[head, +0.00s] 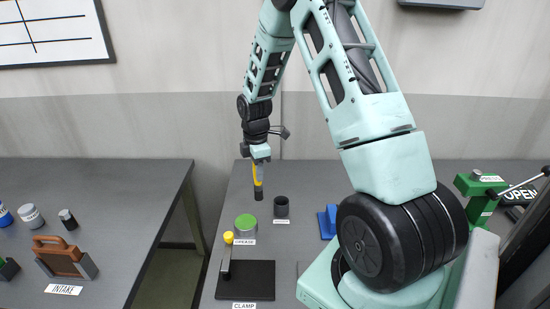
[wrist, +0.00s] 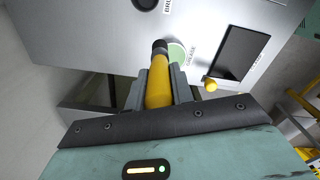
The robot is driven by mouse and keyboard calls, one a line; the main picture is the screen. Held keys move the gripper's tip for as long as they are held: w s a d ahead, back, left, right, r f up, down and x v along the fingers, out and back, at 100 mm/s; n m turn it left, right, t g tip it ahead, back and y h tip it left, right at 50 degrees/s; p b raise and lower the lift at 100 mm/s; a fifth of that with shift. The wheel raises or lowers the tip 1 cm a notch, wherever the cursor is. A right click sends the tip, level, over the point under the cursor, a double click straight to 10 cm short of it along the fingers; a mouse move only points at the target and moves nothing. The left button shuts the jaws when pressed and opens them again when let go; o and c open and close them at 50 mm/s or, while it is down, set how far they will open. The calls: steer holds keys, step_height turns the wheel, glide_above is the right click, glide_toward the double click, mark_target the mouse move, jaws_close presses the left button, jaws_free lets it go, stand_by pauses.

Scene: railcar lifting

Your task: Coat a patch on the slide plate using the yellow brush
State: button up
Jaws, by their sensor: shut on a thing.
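The yellow brush (head: 257,174) hangs upright, dark tip down, from my gripper (head: 260,161) above the back of the middle bench. In the wrist view, my gripper (wrist: 158,92) is shut on the yellow brush handle (wrist: 159,82), and the dark tip points away from me. The green-topped grease tin (head: 246,222) stands below and left of the brush; it also shows in the wrist view (wrist: 179,54), partly behind the brush. I cannot tell for sure which thing is the slide plate.
A black plate (head: 258,283) with a yellow-knobbed lever (head: 228,240) lies by the CLAMP label. A blue block (head: 328,222) is near my arm. The left bench holds a brown-handled item (head: 62,258) and jars. A gap separates the benches.

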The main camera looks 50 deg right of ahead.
steer(key=a+p, duration=0.2)
steer(key=a, duration=0.4)
step_height(320, 180, down, 6)
steer(key=b, duration=0.4)
steer(key=shift+w+b, duration=0.3)
steer(key=shift+w, duration=0.15)
steer(key=shift+s+d+f+b, duration=0.1)
steer(key=shift+f+b, duration=0.2)
steer(key=shift+f, duration=0.3)
stand_by(1.3)
step_height(320, 180, up, 7)
steer(key=p, duration=0.5)
stand_by(0.4)
stand_by(0.7)
